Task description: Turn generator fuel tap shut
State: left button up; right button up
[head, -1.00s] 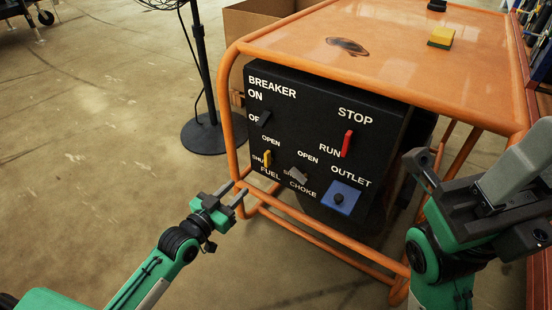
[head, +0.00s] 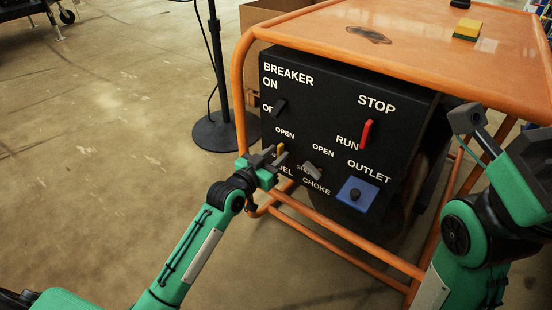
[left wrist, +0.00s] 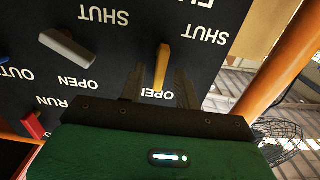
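The yellow fuel tap (head: 281,148) is on the generator's black panel (head: 340,100), low on the left. In the left wrist view the tap (left wrist: 162,66) stands nearly upright, its near end close to the word OPEN. My left gripper (head: 276,156) is at the panel in front of the tap and hides part of the FUEL lettering. In the left wrist view its two fingers (left wrist: 160,88) are apart, one on each side of the tap's near end, with gaps showing. My right gripper (head: 478,122) is at the right, clear of the panel; its finger opening is unclear.
The grey choke lever (head: 312,170), blue outlet (head: 357,194), red stop/run switch (head: 367,134) and dark breaker switch (head: 279,107) share the panel. An orange tube frame (head: 241,75) surrounds it. A black stand (head: 218,80) is behind left. Floor at left is open.

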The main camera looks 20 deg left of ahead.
pick_arm(q)
jog(key=shift+w+d, duration=0.1)
jog(key=shift+w, duration=0.15)
grip_shut()
